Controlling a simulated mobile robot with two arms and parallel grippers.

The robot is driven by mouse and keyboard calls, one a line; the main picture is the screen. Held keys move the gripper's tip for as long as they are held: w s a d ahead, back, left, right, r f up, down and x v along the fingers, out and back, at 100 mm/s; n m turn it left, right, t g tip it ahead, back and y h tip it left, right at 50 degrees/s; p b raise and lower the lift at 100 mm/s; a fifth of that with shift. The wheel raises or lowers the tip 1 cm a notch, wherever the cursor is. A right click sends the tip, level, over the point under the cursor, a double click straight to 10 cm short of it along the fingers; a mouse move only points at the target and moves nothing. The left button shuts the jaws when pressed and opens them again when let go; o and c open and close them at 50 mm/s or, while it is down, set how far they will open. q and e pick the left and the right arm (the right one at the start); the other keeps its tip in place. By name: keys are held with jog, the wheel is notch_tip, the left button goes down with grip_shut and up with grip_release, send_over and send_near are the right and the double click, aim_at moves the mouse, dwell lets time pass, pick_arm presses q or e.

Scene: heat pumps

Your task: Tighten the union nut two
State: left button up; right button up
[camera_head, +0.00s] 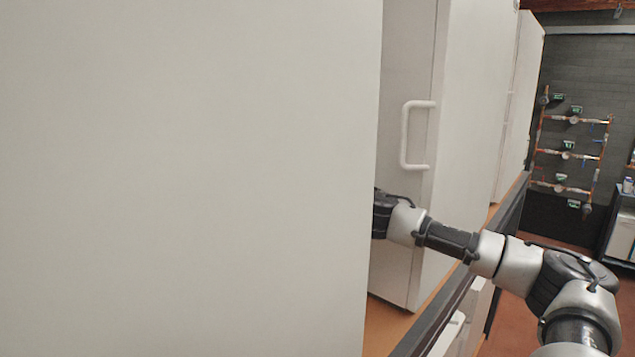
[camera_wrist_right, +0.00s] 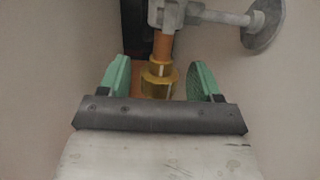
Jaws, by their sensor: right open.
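In the right wrist view, a brass union nut (camera_wrist_right: 158,78) sits on a vertical copper pipe (camera_wrist_right: 163,45). My right gripper (camera_wrist_right: 160,75) is open, with one green finger on each side of the nut and a visible gap to both. The lower part of the nut is hidden behind the gripper's dark front edge. In the head view my right arm reaches in from the right, and its gripper is hidden behind a large white panel. My left gripper is not in view.
A grey valve with a round handwheel (camera_wrist_right: 264,24) is above the nut, to the right. White cabinet panels (camera_head: 190,180) fill the left of the head view, one with a white handle (camera_head: 405,135). Copper pipework with gauges (camera_head: 568,150) hangs on the far dark wall.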

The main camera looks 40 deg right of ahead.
jog(key=shift+n+y, duration=0.6)
jog(key=shift+y, duration=0.4)
jog(key=c, duration=1.1)
jog(key=shift+h, duration=0.4)
